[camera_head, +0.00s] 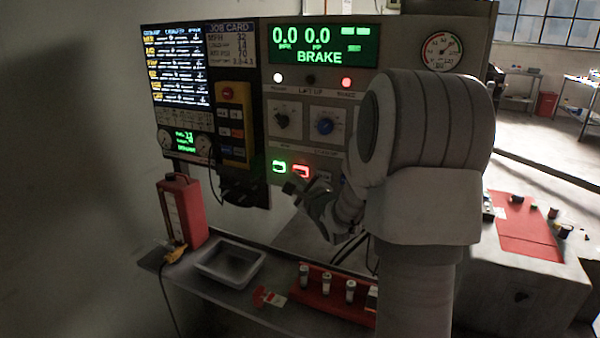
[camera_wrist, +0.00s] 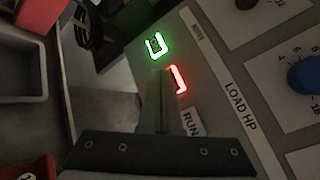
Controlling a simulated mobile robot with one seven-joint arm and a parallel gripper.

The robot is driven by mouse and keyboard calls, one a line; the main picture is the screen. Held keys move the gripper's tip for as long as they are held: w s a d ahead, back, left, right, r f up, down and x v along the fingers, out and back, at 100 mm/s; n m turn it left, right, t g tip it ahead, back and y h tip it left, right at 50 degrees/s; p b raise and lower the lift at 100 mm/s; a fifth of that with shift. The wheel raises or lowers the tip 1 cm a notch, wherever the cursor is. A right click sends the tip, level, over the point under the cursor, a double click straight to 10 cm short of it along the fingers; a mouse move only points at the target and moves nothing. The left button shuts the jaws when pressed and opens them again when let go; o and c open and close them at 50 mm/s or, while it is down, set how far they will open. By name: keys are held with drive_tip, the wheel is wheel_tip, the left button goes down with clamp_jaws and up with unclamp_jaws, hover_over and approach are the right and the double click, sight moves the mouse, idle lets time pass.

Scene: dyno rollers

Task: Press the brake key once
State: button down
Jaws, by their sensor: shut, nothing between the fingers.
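The control panel (camera_head: 309,120) carries a row of small keys below its dials. A key with a lit green frame (camera_head: 279,167) is at left, and a key with a lit red frame (camera_head: 301,171) is beside it. The wrist view shows the same green key (camera_wrist: 156,46) and red key (camera_wrist: 178,80), with a key marked RUN (camera_wrist: 192,122) past them. I cannot read a brake label on any key. The display (camera_head: 320,46) reads 0.0, 0.0 and BRAKE. My gripper (camera_head: 291,187) is shut and empty, its tips close to the red key and partly covering it; contact cannot be told.
A yellow pendant (camera_head: 235,125) hangs left of the panel. Below are a red can (camera_head: 182,210), a grey tray (camera_head: 230,263) and a red rack (camera_head: 335,292) with several small cylinders. The wrist view also shows a blue knob (camera_wrist: 304,75) at right.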

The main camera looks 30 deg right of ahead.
drive_tip(key=shift+w+d, duration=0.1)
drive_tip(key=shift+d, duration=0.05)
drive_tip(key=shift+w+d, duration=0.2)
drive_tip(key=shift+w+d+p, duration=0.2)
drive_tip(key=shift+d+p, duration=0.1)
drive_tip(key=shift+p, duration=0.15)
idle(0.4)
drive_tip(key=shift+s+a, duration=0.1)
idle(0.4)
drive_tip(key=shift+s+a, duration=0.4)
drive_tip(key=shift+a, duration=0.1)
drive_tip(key=s+a, duration=0.1)
drive_tip(key=a, duration=0.1)
drive_tip(key=s+a, duration=0.2)
drive_tip(key=shift+b, duration=0.3)
idle(0.8)
